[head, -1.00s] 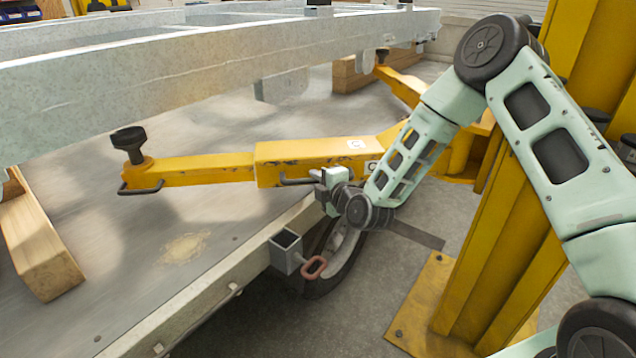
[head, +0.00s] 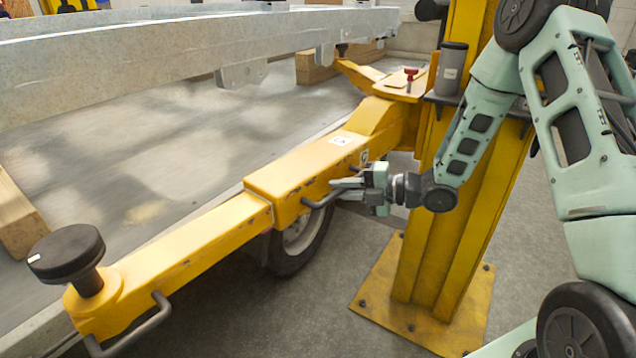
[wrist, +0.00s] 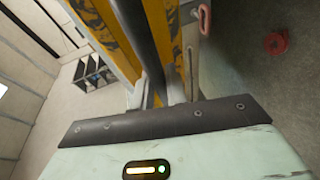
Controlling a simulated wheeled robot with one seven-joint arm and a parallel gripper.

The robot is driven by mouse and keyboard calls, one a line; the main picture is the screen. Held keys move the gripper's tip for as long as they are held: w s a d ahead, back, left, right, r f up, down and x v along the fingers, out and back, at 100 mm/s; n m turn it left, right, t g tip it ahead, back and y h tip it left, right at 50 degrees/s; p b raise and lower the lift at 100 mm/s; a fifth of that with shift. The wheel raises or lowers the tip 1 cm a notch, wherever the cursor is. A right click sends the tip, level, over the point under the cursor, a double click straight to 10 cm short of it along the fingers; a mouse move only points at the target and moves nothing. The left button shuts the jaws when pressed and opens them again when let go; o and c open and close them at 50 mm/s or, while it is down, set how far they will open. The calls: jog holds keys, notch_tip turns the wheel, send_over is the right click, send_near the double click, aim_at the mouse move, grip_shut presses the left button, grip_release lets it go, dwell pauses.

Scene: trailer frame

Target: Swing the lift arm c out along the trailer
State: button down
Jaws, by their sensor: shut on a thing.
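The yellow lift arm c (head: 290,172) reaches from the yellow post (head: 450,210) toward the front left of the head view. It carries a white label and a black round pad (head: 66,250) at its outer end. My gripper (head: 345,187) is shut on the dark bar handle (head: 315,203) on the side of the arm. In the wrist view the handle (wrist: 141,38) runs down between the fingers of my gripper (wrist: 162,92), beside the arm's yellow side. The fingertips' exact contact is partly hidden.
The galvanised trailer frame (head: 180,62) spans the back left above a grey deck. A wheel (head: 302,238) shows under the arm. The post's bolted base plate (head: 425,300) is at the front right. Wooden blocks (head: 18,212) lie at left. Open floor lies in front.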

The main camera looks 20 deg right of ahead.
jog(key=shift+n+g+y, duration=0.6)
jog(key=shift+n+g, duration=0.2)
jog(key=shift+s+d, duration=1.7)
jog(key=c, duration=1.4)
grip_release()
jog(key=shift+d, duration=0.1)
jog(key=v, duration=1.7)
